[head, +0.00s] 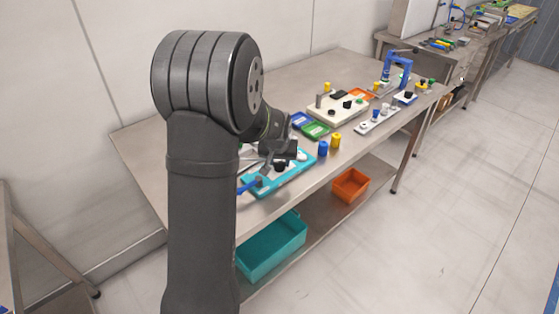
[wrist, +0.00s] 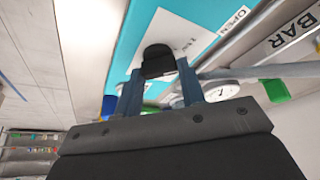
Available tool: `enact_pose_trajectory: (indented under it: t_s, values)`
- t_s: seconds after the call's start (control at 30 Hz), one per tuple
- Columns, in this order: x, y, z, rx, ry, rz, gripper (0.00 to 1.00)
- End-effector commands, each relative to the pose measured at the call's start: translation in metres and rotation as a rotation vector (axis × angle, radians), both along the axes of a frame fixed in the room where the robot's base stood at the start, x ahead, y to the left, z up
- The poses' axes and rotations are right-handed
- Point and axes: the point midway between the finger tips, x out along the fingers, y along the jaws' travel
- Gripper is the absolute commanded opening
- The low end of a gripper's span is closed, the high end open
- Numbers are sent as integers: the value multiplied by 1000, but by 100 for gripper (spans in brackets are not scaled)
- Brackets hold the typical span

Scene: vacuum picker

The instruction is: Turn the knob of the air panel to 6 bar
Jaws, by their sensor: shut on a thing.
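The air panel is a teal board (head: 293,177) on the near part of the bench; its teal face (wrist: 128,30) fills the top of the wrist view. Its black knob (wrist: 158,57) sits between the two blue fingers of my gripper (wrist: 159,74), which is shut on it. In the head view my gripper (head: 278,158) is low over the panel, partly hidden by my arm. A white round gauge (wrist: 221,91) shows beside the right finger, partly covered; its reading is too small to tell. A blue handle (head: 248,187) is at the panel's left end.
A blue cylinder (head: 323,149) and a yellow cylinder (head: 336,141) stand close right of the panel. Blue and green trays (head: 316,130) lie behind it. A cream board (head: 337,112) with several parts is farther back. Teal and orange bins (head: 350,185) sit on the lower shelf.

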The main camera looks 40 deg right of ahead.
Motion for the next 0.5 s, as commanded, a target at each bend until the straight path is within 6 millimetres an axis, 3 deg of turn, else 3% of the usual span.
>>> enact_pose_trajectory:
  t_s: [0.5]
  values:
    - [3, 2, 0, -2, 2, -392, 14]
